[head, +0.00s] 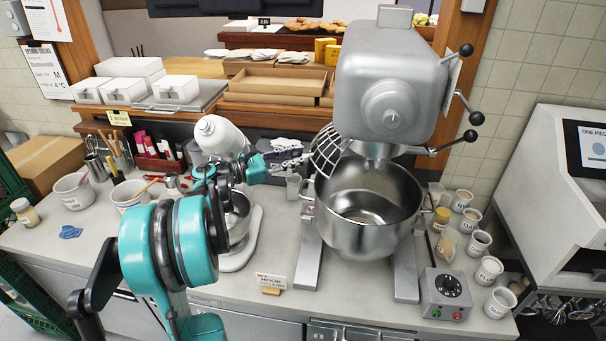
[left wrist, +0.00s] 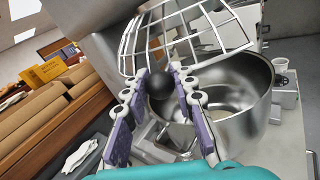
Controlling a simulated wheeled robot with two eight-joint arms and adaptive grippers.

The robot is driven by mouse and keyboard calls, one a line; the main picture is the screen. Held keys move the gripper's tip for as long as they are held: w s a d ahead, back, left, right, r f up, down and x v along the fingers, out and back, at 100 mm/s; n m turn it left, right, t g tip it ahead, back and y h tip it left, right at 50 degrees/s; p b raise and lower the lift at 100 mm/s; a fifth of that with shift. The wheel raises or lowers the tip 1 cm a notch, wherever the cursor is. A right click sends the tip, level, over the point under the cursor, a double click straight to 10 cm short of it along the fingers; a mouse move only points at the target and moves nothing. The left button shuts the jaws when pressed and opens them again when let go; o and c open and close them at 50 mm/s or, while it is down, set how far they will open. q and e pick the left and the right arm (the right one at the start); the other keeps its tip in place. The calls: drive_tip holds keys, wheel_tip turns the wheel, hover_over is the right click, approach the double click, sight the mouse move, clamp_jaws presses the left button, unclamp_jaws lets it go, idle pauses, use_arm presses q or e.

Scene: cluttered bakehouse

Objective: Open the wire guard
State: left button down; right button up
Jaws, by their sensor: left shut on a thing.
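The wire guard (head: 327,150) is a curved metal grid at the left side of the big stand mixer (head: 384,85), above the left rim of its steel bowl (head: 368,232). The bowl's mouth is largely uncovered in the head view. In the left wrist view the guard (left wrist: 185,38) arches over the bowl (left wrist: 238,115). My left gripper (head: 303,158) is beside the guard; in the left wrist view its purple-padded fingers are shut on a dark round knob (left wrist: 158,84) at the guard. My right gripper is not in view.
A smaller white mixer (head: 222,137) stands left of the big one, behind my left arm. Several small cups (head: 480,242) and a control box (head: 446,294) stand to the right. Cardboard trays (head: 275,82) lie at the back. A small sign (head: 270,281) stands at the front.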

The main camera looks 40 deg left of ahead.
use_arm(q)
drive_tip(key=w+a+m+g+h, duration=0.1)
drive_tip(key=w, duration=0.1)
drive_tip(key=w+a+m+h, duration=0.1)
drive_tip(key=w+a, duration=0.1)
drive_tip(key=shift+a+g+h, duration=0.15)
drive_tip(key=shift+g+h, duration=0.25)
drive_tip(key=shift+w+a+r, duration=0.1)
drive_tip(key=shift+w+a, duration=0.2)
drive_tip(key=shift+w, duration=0.2)
drive_tip(key=shift+w+a, duration=0.25)
drive_tip(key=shift+w, duration=0.2)
drive_tip(key=c, duration=1.4)
unclamp_jaws()
drive_tip(key=shift+o, duration=0.9)
drive_tip(key=shift+w+d, duration=0.1)
drive_tip(key=shift+d, duration=0.05)
drive_tip(key=v, duration=1.2)
